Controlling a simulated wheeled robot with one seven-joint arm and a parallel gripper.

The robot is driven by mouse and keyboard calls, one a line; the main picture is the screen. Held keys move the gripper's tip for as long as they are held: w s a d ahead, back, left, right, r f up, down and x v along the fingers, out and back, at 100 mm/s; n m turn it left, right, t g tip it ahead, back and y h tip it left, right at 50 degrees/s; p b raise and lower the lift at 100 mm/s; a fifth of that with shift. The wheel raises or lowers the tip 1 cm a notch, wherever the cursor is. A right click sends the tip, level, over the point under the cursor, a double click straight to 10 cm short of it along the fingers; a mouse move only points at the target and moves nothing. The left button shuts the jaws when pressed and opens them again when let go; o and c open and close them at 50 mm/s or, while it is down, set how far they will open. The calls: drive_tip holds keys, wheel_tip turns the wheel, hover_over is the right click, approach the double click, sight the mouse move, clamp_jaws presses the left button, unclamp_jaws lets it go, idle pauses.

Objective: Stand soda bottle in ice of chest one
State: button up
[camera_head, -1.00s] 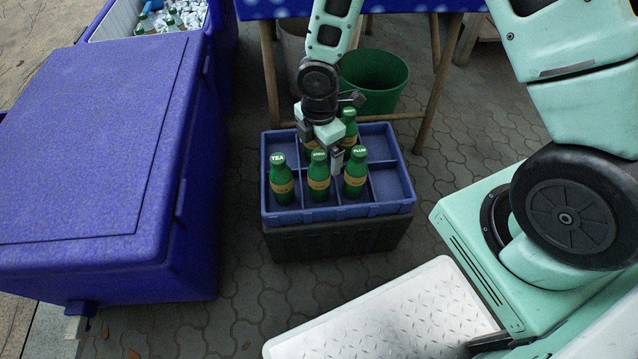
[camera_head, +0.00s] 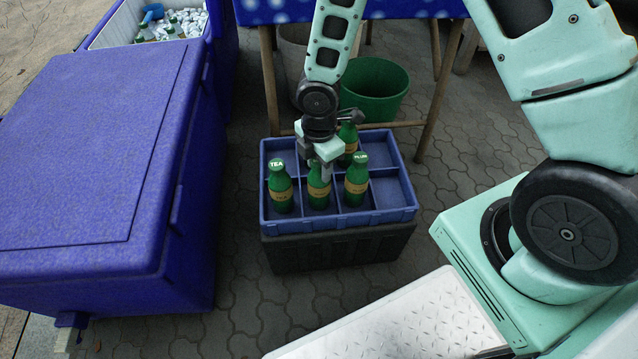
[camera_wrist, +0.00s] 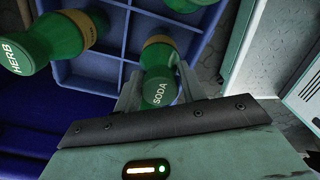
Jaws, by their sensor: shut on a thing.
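My gripper (camera_head: 322,170) is over the front middle compartment of the blue crate, shut on a green bottle (camera_head: 318,190) with a tan label. In the wrist view the cap of this soda bottle (camera_wrist: 160,92) reads SODA and sits between the fingers. The bottle is upright and in its compartment. The TEA bottle (camera_head: 280,190) stands to its left and the PLUM bottle (camera_head: 356,182) to its right. Another green bottle (camera_head: 348,140) stands behind; the HERB bottle (camera_wrist: 48,42) shows in the wrist view. An open chest (camera_head: 100,40) with ice (camera_head: 190,20) and bottles is at upper left. No chest number is readable.
The blue crate (camera_head: 390,213) rests on a dark crate (camera_head: 340,250). A green bucket (camera_head: 375,85) and wooden table legs (camera_head: 440,100) stand behind. Paving between chest and crate is free.

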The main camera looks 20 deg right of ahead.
wheel_tip(320, 180, up, 19)
drive_tip(key=p, duration=1.8)
drive_tip(key=shift+r+p, duration=0.1)
drive_tip(key=shift+p, duration=0.35)
